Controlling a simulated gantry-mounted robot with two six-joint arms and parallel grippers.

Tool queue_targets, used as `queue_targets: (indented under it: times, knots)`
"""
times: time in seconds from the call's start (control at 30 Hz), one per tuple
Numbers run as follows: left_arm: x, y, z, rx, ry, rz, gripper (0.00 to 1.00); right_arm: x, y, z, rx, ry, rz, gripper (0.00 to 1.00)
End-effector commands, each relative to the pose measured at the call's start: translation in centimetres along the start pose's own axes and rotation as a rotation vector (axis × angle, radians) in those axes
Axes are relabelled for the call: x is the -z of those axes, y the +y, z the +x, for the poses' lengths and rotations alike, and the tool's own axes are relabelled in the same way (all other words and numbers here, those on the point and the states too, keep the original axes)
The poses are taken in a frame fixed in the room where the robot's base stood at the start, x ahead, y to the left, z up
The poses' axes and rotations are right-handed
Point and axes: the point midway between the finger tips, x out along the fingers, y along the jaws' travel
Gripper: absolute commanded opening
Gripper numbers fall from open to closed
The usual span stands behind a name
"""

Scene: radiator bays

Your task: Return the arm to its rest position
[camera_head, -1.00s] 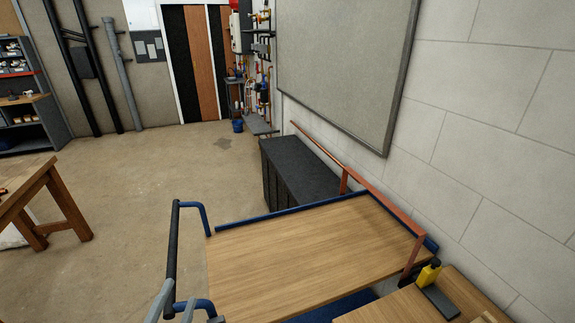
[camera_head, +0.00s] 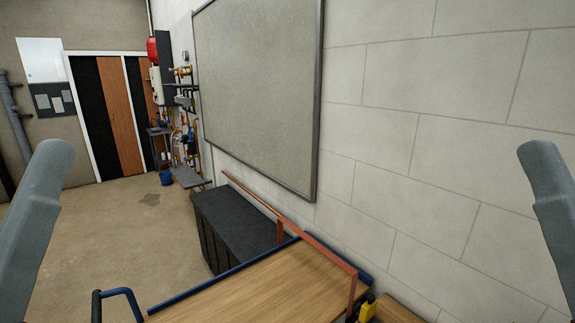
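Two grey arm links of mine stand upright in the camera_head view, one at the left edge and one at the right edge. Both of my grippers are outside the picture, so I cannot see whether they hold anything. No part of either arm touches anything in view.
A wooden-topped cart (camera_head: 255,290) with a blue rim and handle is at the bottom. A copper-coloured pipe (camera_head: 325,258) runs along it. A yellow bottle (camera_head: 367,308) stands at its right. A dark cabinet (camera_head: 235,225) is behind, by the block wall (camera_head: 420,150). Open floor (camera_head: 120,230) lies left.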

Motion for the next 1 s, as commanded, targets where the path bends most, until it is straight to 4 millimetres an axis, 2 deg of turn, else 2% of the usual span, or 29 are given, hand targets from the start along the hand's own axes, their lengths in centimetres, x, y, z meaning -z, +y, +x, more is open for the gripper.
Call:
queue_targets:
  times: [0.03, 0.2, 0.3, 0.43, 0.57, 0.77, 0.87, 1.0]
  knots:
    - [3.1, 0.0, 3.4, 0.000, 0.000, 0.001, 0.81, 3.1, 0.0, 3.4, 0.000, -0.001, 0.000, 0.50]
    - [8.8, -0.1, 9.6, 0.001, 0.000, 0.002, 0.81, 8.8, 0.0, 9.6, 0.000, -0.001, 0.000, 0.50]
    - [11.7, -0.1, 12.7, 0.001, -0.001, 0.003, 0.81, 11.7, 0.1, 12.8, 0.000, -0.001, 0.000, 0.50]
    - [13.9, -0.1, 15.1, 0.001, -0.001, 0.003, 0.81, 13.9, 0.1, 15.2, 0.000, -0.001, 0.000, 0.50]
    - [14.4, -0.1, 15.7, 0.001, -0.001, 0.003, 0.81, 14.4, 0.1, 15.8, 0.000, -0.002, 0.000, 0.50]
    - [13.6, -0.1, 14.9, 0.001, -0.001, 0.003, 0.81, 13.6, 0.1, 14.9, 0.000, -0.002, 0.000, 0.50]
    - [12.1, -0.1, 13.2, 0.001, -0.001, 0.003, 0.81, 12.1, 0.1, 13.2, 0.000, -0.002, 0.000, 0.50]
    - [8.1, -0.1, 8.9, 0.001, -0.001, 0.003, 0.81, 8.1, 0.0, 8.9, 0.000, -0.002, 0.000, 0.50]
